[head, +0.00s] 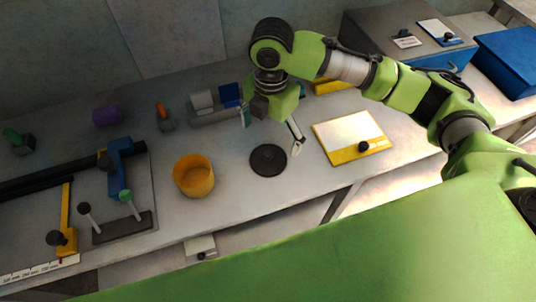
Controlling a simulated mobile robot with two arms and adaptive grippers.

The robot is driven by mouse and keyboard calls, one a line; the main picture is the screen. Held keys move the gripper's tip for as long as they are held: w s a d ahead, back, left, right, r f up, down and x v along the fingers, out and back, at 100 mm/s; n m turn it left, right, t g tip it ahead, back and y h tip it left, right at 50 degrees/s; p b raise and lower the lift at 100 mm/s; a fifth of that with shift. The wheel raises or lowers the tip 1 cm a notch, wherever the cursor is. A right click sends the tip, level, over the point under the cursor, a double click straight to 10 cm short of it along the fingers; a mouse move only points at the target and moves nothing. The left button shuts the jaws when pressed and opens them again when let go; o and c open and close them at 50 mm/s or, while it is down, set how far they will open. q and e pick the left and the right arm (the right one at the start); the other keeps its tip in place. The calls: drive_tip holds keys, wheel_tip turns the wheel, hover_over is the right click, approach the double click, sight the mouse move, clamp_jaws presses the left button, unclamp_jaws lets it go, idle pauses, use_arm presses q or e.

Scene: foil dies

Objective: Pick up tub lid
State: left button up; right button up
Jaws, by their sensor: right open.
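The tub lid (268,160) is a dark round disc with a small raised knob. It lies flat on the grey worktop, right of the yellow-orange tub (194,177), which stands open at the top. My right gripper (272,132) hangs above and behind the lid, with its fingers spread wide and nothing between them. Its right fingertip reaches down close to the lid's right edge; I cannot tell whether it touches. My left gripper is not in the head view.
A yellow-framed white board with a black knob (352,137) lies right of the lid. A grey holder (213,117) with white and blue blocks stands behind the tub. A blue tool fixture (118,167) is at left. The worktop's front edge runs close below the lid.

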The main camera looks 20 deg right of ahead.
sight(270, 153)
drive_tip(key=f, duration=0.3)
drive_tip(key=shift+w, duration=0.25)
drive_tip(key=shift+f+p, duration=0.4)
drive_tip(key=shift+f, duration=0.55)
wheel_tip(270, 153, down, 4)
drive_tip(key=shift+r+p, duration=0.25)
drive_tip(key=shift+p, duration=0.2)
drive_tip(key=shift+f, duration=0.3)
drive_tip(key=c, duration=1.1)
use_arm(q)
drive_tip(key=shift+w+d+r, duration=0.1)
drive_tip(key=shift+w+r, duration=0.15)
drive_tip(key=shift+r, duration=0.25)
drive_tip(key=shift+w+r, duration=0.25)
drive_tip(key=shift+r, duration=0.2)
use_arm(e)
drive_tip(key=shift+s, duration=0.2)
drive_tip(key=c, duration=0.4)
drive_tip(key=shift+o, duration=0.2)
drive_tip(key=shift+f, duration=0.1)
